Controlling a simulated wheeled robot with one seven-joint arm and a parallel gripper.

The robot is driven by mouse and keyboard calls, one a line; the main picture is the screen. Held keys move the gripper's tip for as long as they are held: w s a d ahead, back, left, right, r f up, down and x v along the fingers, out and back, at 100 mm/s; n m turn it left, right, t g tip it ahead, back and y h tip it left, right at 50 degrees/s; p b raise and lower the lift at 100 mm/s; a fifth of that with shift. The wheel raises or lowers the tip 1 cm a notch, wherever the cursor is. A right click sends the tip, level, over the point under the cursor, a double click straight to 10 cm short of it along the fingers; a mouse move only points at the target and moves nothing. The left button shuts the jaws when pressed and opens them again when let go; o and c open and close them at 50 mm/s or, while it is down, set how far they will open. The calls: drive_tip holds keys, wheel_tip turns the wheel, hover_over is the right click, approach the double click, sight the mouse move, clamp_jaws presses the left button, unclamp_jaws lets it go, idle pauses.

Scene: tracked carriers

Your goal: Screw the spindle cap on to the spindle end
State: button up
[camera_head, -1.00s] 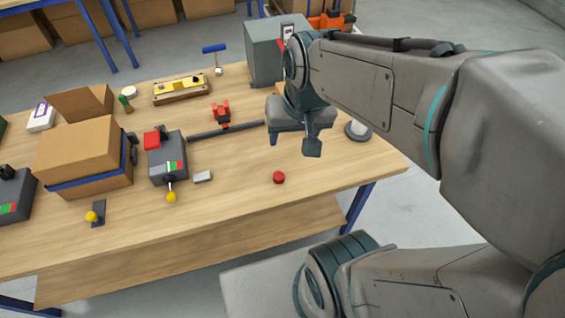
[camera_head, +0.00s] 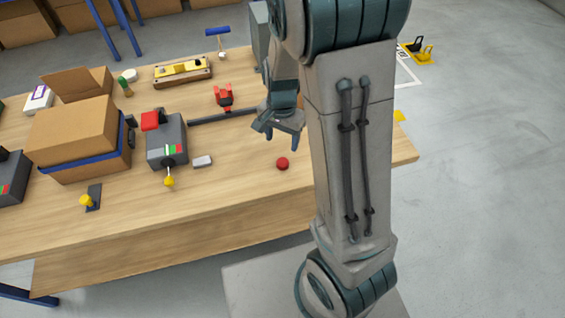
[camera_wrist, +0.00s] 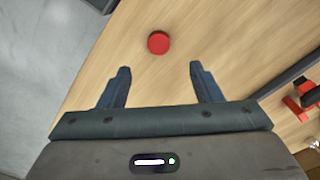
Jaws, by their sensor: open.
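A small round red cap (camera_head: 282,163), which looks like the spindle cap, lies on the wooden table near its front right. It also shows in the wrist view (camera_wrist: 158,42), just beyond the fingertips and roughly centred between them. My gripper (camera_head: 279,134) is open and empty above the table, behind the cap in the head view; its two fingers also show in the wrist view (camera_wrist: 160,70). I cannot tell for sure which part is the spindle end. A dark bar (camera_head: 205,119) with a red clamp-like piece (camera_head: 223,96) beside it lies left of my gripper.
A grey box with a red top and yellow-knobbed lever (camera_head: 166,140) stands left, near a small light block (camera_head: 203,161). An open carton (camera_head: 78,135) is farther left. The table around the cap is clear.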

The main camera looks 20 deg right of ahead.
sight(283, 162)
wheel_tip(283, 162, down, 10)
drive_tip(key=shift+s+d+r, duration=0.1)
drive_tip(key=shift+r, duration=0.05)
idle(0.4)
drive_tip(key=c, duration=1)
